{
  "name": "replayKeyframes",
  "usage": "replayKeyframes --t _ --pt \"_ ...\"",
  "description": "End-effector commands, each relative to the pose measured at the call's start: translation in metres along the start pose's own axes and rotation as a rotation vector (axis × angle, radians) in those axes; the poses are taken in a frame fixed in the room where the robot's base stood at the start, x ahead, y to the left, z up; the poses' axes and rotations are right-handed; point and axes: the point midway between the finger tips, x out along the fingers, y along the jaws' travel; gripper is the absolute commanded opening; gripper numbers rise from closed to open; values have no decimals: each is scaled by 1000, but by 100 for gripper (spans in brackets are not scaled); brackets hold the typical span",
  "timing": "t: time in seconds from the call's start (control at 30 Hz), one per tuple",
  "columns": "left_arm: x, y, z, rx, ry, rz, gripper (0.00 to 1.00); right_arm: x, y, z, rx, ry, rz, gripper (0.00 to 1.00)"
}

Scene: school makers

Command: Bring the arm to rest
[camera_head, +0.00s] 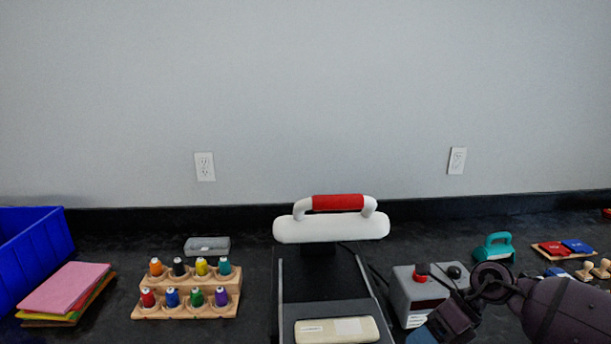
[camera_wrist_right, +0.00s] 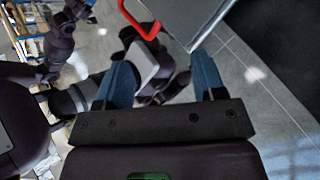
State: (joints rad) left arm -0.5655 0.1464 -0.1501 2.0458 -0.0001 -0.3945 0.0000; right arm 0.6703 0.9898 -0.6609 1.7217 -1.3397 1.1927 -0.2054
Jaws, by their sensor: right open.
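My right arm comes in from the lower right in the head view. Its gripper (camera_head: 437,328) is low at the bottom edge, in front of a grey box with a red button (camera_head: 412,290), and partly cut off. In the right wrist view the two blue fingers of this gripper (camera_wrist_right: 163,78) stand apart with nothing held between them. Dark links of my own body show behind them. My left gripper does not show in the head view.
A press with a red-gripped white handle (camera_head: 338,203) stands mid-counter. Left are a thread rack (camera_head: 190,308), coloured sheets (camera_head: 65,290) and a blue bin (camera_head: 30,240). Right are a teal-handled tool (camera_head: 494,247), ink pads (camera_head: 565,248) and wooden stamps (camera_head: 586,271). A grey wall closes the back.

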Motion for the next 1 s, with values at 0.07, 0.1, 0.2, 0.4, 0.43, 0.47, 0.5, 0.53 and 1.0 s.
replayKeyframes --t 0.07,0.1,0.2,0.4,0.43,0.47,0.5,0.53,1.0 --pt "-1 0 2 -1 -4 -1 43 31 20 -4 84 -120 137 63" --pt "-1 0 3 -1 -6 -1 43 42 29 -3 131 -183 200 63" --pt "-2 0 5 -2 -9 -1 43 61 49 -2 268 -343 347 63" --pt "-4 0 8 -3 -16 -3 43 76 66 -6 615 -658 598 63" --pt "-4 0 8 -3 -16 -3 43 77 66 -7 674 -705 631 63" --pt "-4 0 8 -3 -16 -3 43 77 66 -10 734 -750 662 63" --pt "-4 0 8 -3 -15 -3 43 77 63 -14 819 -810 701 63" --pt "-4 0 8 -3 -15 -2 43 77 61 -18 883 -856 729 63" --pt "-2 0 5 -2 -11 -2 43 92 1 -160 1987 -1439 965 63"
